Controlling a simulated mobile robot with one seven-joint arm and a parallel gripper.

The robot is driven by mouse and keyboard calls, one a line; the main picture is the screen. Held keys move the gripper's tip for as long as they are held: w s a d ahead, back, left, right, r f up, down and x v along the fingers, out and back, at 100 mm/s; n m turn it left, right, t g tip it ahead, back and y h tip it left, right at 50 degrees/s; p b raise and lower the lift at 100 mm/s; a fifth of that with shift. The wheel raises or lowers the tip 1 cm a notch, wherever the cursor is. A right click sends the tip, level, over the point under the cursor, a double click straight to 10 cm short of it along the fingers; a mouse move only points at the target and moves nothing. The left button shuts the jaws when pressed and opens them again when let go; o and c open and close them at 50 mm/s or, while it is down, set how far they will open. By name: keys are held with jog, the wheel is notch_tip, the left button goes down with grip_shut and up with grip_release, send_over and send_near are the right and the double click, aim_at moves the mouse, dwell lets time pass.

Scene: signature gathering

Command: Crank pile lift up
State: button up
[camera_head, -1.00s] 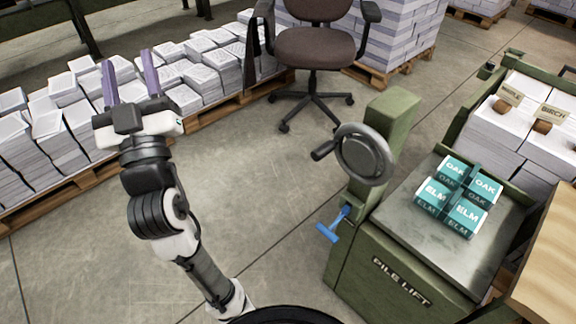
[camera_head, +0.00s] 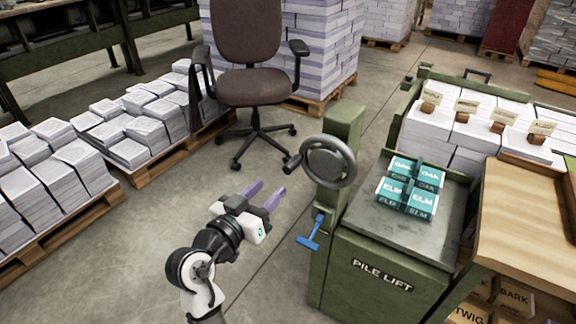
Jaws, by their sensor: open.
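The green pile lift (camera_head: 385,268) stands at the right of centre, with its name on the front. A grey crank handwheel (camera_head: 328,162) sits on its post, with a dark handle (camera_head: 293,162) sticking out to the left. A blue T-shaped handle (camera_head: 311,234) shows on the post below the wheel. Teal blocks (camera_head: 408,190) marked OAK and ELM sit on the lift's grey top (camera_head: 366,218). My gripper (camera_head: 268,190) is open and empty, with two purple fingers. It is left of the post, below and left of the crank handle, apart from both.
An office chair (camera_head: 250,80) stands behind my gripper. Pallets of paper stacks (camera_head: 60,170) line the left. A green-framed bench with labelled paper piles (camera_head: 470,130) and a wooden board (camera_head: 530,215) are at the right. The floor (camera_head: 150,250) left of my arm is clear.

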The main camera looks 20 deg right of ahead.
aim_at(286, 171)
jog(key=p+x, duration=0.1)
jog(key=x, duration=0.9)
jog(key=shift+w, duration=0.1)
grip_shut()
